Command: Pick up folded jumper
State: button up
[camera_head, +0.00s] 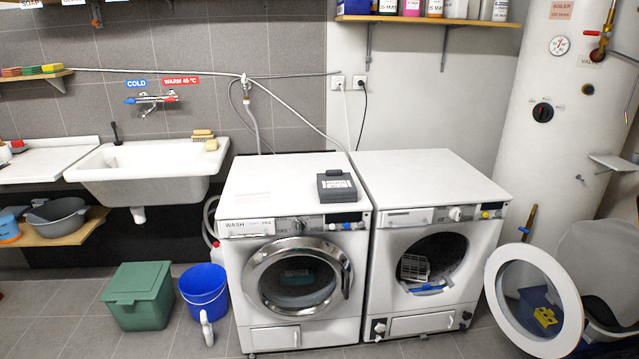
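A dark grey, roughly square item with a pale patterned patch (337,186) lies flat on top of the washing machine (265,185), near its right front edge. It may be the folded jumper, but it is too small to be sure. Nothing rests on it and its top is uncovered. I see no other thing that looks like a folded jumper. My gripper is not in view.
The dryer (430,180) stands to the right with its round door (512,300) swung open. The washer door (297,280) looks shut. A green lidded bin (138,297) and blue bucket (205,292) stand left on the floor. A hose and cables run behind the machines.

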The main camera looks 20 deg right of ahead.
aim_at(333, 186)
jog(key=u, duration=0.7)
jog(key=i, duration=0.9)
jog(key=u, duration=0.5)
